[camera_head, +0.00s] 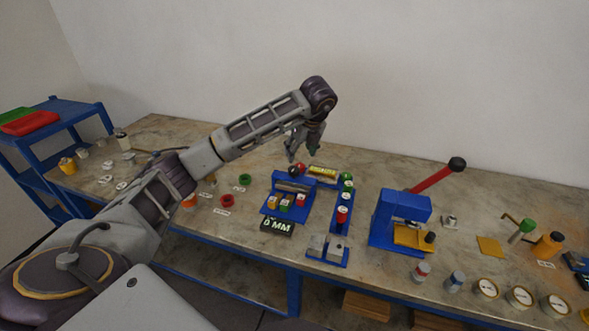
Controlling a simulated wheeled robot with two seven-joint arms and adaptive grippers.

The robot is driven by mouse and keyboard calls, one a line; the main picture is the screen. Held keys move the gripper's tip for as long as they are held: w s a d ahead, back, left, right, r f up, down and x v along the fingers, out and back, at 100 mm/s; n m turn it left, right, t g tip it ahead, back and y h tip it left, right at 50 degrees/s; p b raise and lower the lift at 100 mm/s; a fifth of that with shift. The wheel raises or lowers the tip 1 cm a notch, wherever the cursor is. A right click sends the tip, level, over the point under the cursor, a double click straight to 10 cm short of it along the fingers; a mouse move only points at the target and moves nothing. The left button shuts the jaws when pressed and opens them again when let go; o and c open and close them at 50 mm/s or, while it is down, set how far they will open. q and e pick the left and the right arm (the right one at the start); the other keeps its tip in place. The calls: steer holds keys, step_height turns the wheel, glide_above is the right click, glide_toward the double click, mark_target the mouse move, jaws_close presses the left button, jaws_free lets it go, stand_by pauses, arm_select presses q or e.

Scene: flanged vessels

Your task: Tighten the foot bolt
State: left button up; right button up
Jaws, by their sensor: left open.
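My left gripper (303,146) is open and points down above the back of the bench. It is just behind a blue fixture (270,209) and seems empty. The fixture carries a grey cylinder (292,187) and small coloured blocks. A black display (277,225) reading "0 MM" lies at its front. A yellow level (322,171) lies behind it. A blue rail (335,212) to its right carries green and red knobs, including a red one (342,214). I cannot tell which part is the foot bolt. My right gripper is not in view.
A blue press (401,216) with a red lever (437,178) stands right of the rail. Dial gauges (486,289) and small bottles (422,271) line the front right edge. Small parts lie on the left of the bench. A blue shelf (62,120) stands at far left.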

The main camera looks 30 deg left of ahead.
mark_target(294, 169)
arm_select(q)
steer(key=x, duration=1)
steer(key=shift+w+a+f, duration=0.1)
steer(key=shift+a+f, duration=0.1)
steer(key=shift+f, duration=0.5)
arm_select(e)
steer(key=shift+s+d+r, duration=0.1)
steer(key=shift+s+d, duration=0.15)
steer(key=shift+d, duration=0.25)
arm_select(q)
steer(key=shift+c, duration=0.3)
steer(key=c, duration=0.9)
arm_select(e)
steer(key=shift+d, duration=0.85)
